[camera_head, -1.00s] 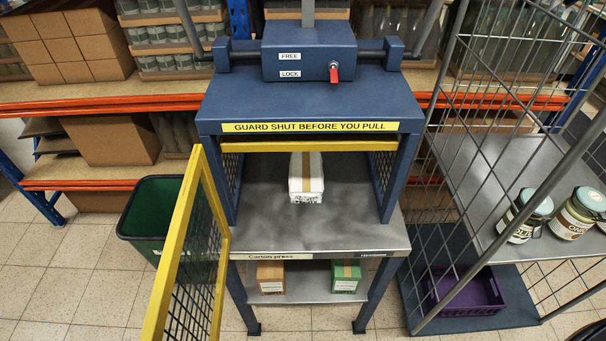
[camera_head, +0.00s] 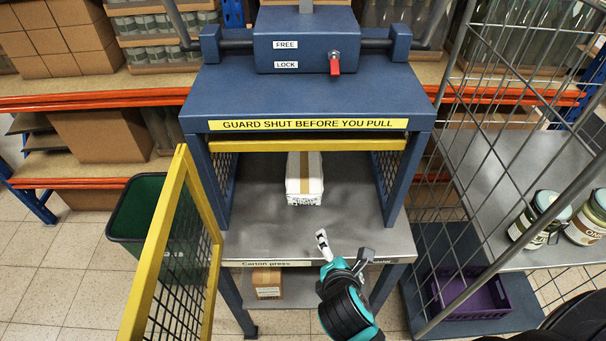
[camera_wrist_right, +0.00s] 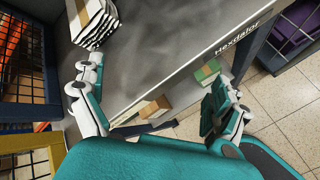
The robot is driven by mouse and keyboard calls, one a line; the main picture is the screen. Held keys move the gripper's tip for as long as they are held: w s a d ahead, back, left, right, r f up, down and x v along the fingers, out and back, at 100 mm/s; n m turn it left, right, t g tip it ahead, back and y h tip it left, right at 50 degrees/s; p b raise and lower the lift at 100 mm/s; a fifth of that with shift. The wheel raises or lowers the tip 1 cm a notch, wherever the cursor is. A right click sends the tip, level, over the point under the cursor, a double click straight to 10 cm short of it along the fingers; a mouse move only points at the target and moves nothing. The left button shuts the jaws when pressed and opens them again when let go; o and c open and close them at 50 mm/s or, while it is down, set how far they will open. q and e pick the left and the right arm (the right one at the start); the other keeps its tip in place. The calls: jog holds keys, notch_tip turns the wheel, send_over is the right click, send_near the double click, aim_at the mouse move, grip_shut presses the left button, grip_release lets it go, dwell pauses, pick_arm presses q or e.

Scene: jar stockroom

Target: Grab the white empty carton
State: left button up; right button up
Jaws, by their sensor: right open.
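The white carton (camera_head: 305,180) with a tan tape strip lies on the grey press bed (camera_head: 250,235), under the raised yellow bar of the blue carton press (camera_head: 300,95). It also shows at the top of the right wrist view (camera_wrist_right: 95,22), partly cut off. My right gripper (camera_head: 343,252) is open and empty at the front edge of the bed, in front of the carton and a little to its right. Its spread fingers (camera_wrist_right: 155,100) show in the right wrist view, apart from the carton. My left gripper is not in view.
The yellow mesh guard (camera_head: 170,250) stands swung open at the left front. A brown carton (camera_head: 267,282) sits on the lower shelf; a green one (camera_wrist_right: 207,70) shows in the wrist view. A wire cage (camera_head: 500,130) with jars stands right. A green bin (camera_head: 130,210) stands left.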

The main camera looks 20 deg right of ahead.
aim_at(305, 197)
jog(key=w+a+r+n+t, duration=0.1)
jog(key=n, duration=0.2)
jog(key=w+a+r+n+t, duration=0.1)
jog(key=w+a+r+n, duration=0.1)
jog(key=n, duration=0.2)
jog(key=w+a+r+n+t, duration=0.1)
jog(key=w+a+n, duration=0.1)
jog(key=n, duration=0.1)
jog(key=shift+r+n, duration=0.2)
jog(key=shift+n, duration=0.2)
jog(key=shift+w+a+t, duration=0.15)
jog(key=shift+t, duration=0.15)
jog(key=x, duration=1.1)
jog(key=shift+w+f, duration=0.1)
jog(key=shift+w, duration=0.15)
jog(key=shift+x, duration=2.85)
jog(key=shift+s, duration=0.1)
jog(key=c, duration=1)
